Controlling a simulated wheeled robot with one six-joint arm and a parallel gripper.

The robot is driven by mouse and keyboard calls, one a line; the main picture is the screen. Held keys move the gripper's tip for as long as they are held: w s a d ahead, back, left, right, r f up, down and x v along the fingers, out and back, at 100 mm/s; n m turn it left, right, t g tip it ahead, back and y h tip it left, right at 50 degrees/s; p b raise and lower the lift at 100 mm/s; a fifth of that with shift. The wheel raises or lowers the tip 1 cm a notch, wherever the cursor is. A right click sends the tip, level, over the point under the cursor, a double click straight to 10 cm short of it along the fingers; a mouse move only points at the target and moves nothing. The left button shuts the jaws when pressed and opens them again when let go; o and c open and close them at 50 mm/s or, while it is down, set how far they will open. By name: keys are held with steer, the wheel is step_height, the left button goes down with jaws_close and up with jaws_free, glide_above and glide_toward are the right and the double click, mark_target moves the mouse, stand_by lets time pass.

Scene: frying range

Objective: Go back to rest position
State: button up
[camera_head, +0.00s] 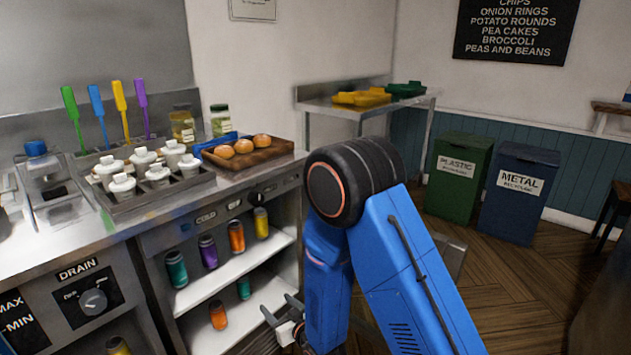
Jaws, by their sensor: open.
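My blue arm (400,265) with a black joint fills the lower middle of the view. My gripper (287,318) is low, left of the arm, in front of the lower shelf of the counter unit. Its fingers are apart and I see nothing between them. Part of the gripper is hidden behind my arm.
The steel counter (90,225) holds a rack of white-topped containers (140,170) and a wooden tray of buns (248,152). Shelves below (235,272) hold several coloured jars. A side table (330,105), a green bin (457,175) and a blue bin (517,190) stand behind. Floor shows at right.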

steer(key=s+d+r+m+g+h, duration=0.25)
steer(key=d+r+h, duration=0.25)
steer(key=d+r, duration=1.6)
steer(key=s+d+r+m+g+h, duration=0.1)
steer(key=s+d+r, duration=0.1)
steer(key=s+d, duration=0.4)
steer(key=s+d+r+m+g+h, duration=0.1)
steer(key=s+d, duration=0.6)
steer(key=s, duration=0.7)
steer(key=s+d+r+m+g+h, duration=0.1)
steer(key=s+d+r+m+g, duration=0.1)
steer(key=s+d, duration=0.4)
steer(key=s+r+g, duration=0.1)
steer(key=s+r, duration=0.1)
steer(key=s, duration=0.2)
steer(key=shift+d+h, duration=0.3)
steer(key=shift+d, duration=0.05)
steer(key=shift+w, duration=0.1)
